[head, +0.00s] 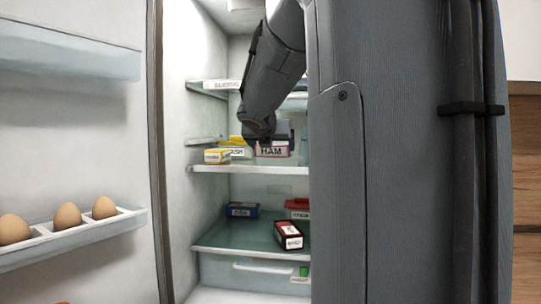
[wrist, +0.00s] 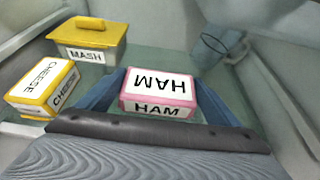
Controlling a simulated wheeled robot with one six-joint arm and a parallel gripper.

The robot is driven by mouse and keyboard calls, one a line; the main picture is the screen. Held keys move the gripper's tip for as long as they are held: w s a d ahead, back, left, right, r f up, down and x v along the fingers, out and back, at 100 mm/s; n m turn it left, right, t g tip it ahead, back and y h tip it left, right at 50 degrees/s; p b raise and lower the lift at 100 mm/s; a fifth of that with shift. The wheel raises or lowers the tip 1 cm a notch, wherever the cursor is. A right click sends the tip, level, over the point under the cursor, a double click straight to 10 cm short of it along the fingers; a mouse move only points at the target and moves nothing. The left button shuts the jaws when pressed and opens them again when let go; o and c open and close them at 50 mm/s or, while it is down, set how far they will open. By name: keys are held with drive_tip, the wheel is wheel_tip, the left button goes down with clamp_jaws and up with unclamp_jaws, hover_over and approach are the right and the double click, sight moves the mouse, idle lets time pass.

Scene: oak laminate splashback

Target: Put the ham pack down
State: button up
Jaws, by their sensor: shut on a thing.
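The ham pack (wrist: 158,92) is a pink-edged box with white labels reading HAM. In the wrist view it sits between the two blue fingers of my gripper (wrist: 160,95), which is shut on it. In the head view the ham pack (head: 272,150) shows at the middle shelf (head: 250,169) of the open fridge, under my gripper (head: 265,140). I cannot tell whether its underside touches the shelf. My arm hides part of the shelf's right side.
A yellow cheese pack (wrist: 42,88) and a yellow-lidded mash tub (wrist: 90,38) stand left of the ham. Lower shelf holds a dark red-edged box (head: 288,235), a blue box (head: 243,210) and a red-lidded tub (head: 298,206). Eggs (head: 67,216) sit in the door.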

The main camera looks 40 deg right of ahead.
drive_tip(key=shift+f, duration=0.8)
drive_tip(key=shift+w+d+f, duration=0.1)
drive_tip(key=shift+d+f, duration=0.1)
drive_tip(key=o, duration=1.2)
drive_tip(key=shift+f, duration=0.15)
drive_tip(key=shift+a+r, duration=0.15)
drive_tip(key=shift+r, duration=0.1)
drive_tip(key=v, duration=1.1)
drive_tip(key=shift+s+a, duration=0.25)
drive_tip(key=shift+s, duration=0.1)
